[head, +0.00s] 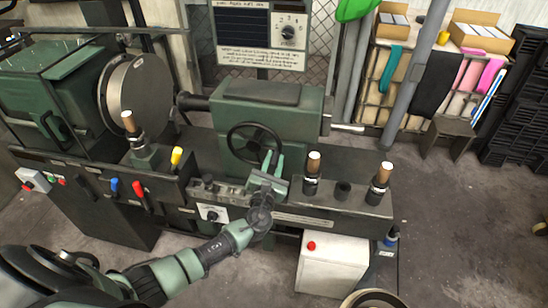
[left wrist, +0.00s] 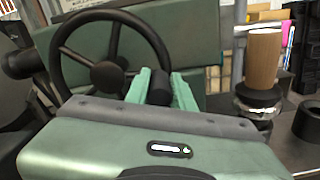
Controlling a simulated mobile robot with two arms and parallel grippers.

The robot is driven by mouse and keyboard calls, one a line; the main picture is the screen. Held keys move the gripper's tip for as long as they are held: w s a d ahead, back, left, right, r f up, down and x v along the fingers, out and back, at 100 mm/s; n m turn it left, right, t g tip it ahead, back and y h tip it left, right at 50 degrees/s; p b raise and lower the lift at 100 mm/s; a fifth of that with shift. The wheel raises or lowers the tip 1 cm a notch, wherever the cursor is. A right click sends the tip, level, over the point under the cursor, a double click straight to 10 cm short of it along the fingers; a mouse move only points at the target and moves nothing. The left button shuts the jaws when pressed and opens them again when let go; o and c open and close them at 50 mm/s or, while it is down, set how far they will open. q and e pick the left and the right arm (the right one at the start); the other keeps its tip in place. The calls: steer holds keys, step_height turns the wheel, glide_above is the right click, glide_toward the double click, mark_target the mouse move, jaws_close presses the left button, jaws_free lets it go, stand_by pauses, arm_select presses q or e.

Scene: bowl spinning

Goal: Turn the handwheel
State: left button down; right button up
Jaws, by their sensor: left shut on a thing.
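The black handwheel (head: 254,144) has a round rim, spokes and a hub, and sits on the front of the green machine housing (head: 250,100). It also shows in the left wrist view (left wrist: 107,76), in the upper left. My left gripper (head: 273,161) is at the lower right of the wheel's rim. Its two pale green fingers are closed around the wheel's dark handle (left wrist: 159,87), which shows between them in the left wrist view. The fingers hide part of the lower right rim. My right gripper is not in view.
Wood-topped handles (head: 313,165) stand right of the wheel on the machine bench. Blue, red and yellow levers (head: 138,188) are at the left. A white box with a red button (head: 332,262) stands on the floor in front. Open floor lies to the right.

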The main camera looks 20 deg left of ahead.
arm_select(q)
steer(key=shift+s+f+m, duration=0.1)
steer(key=shift+f+m, duration=0.2)
steer(key=shift+f, duration=0.15)
steer(key=c, duration=1.2)
jaws_free()
steer(key=shift+r, duration=0.1)
steer(key=v, duration=0.7)
steer(key=shift+s+b, duration=0.35)
